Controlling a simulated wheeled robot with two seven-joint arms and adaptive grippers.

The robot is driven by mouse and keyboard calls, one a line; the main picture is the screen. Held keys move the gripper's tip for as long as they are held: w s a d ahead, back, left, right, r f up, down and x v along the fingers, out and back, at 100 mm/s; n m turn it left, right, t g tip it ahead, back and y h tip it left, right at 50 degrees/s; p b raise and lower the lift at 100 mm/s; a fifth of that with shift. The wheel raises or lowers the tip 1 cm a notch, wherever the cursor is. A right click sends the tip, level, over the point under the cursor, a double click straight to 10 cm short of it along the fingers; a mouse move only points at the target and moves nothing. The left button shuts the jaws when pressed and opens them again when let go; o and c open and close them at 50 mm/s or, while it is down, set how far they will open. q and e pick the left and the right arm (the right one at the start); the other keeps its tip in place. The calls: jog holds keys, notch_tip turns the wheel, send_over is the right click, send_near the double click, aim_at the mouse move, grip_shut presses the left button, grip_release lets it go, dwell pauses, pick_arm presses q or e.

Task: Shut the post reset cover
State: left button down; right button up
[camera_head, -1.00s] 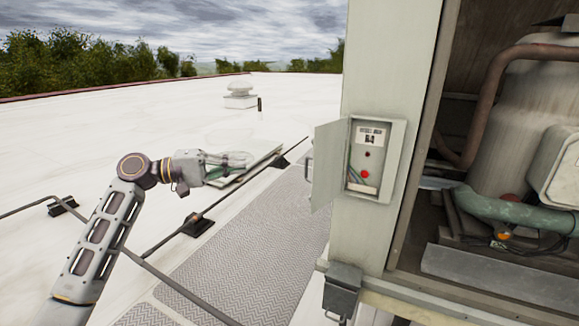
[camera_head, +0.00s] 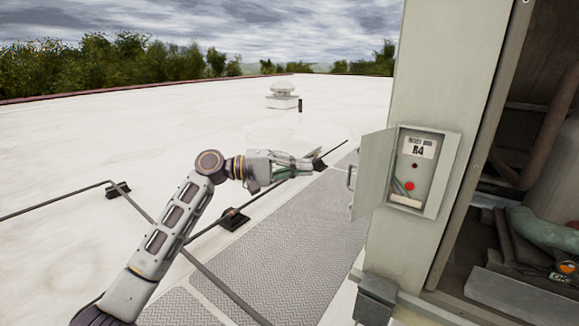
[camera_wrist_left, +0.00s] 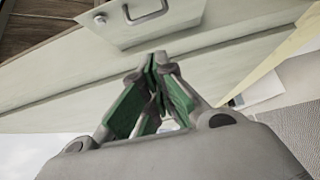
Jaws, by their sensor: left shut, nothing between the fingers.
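The post reset cover (camera_head: 373,170) stands swung open to the left of its small box (camera_head: 447,168) on the pale post. A handle (camera_head: 350,178) shows at its outer edge. Inside the box are an R4 label and a red button (camera_head: 409,186). My left gripper (camera_head: 318,165) is shut and empty, just left of the cover in the head view, with a small gap in the picture. In the left wrist view its fingertips (camera_wrist_left: 155,60) meet in front of a pale panel with a handle (camera_wrist_left: 143,12); contact is unclear. My right gripper is out of view.
The post (camera_head: 430,80) and the open machine bay with pipes (camera_head: 545,235) stand at the right. A grey box (camera_head: 376,298) sits low on the post. A textured walkway (camera_head: 270,250) and a dark rail run over the white roof. Open roof lies to the left.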

aim_at(367, 172)
pick_arm(q)
jog(key=s+d+p, duration=0.1)
jog(key=s+d, duration=0.1)
jog(key=d, duration=0.5)
jog(key=shift+s+d, duration=0.15)
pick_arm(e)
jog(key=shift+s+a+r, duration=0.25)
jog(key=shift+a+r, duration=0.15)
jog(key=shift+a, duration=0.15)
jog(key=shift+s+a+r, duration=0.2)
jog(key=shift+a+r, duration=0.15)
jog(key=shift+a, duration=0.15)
pick_arm(q)
jog(key=shift+f, duration=0.1)
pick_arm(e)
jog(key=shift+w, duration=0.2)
pick_arm(q)
jog(key=shift+s+t+p, duration=0.2)
jog(key=shift+t+p, duration=0.1)
jog(key=shift+p, duration=0.15)
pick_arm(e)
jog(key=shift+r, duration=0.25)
pick_arm(q)
jog(key=shift+s+n, duration=0.1)
jog(key=shift+n, duration=0.2)
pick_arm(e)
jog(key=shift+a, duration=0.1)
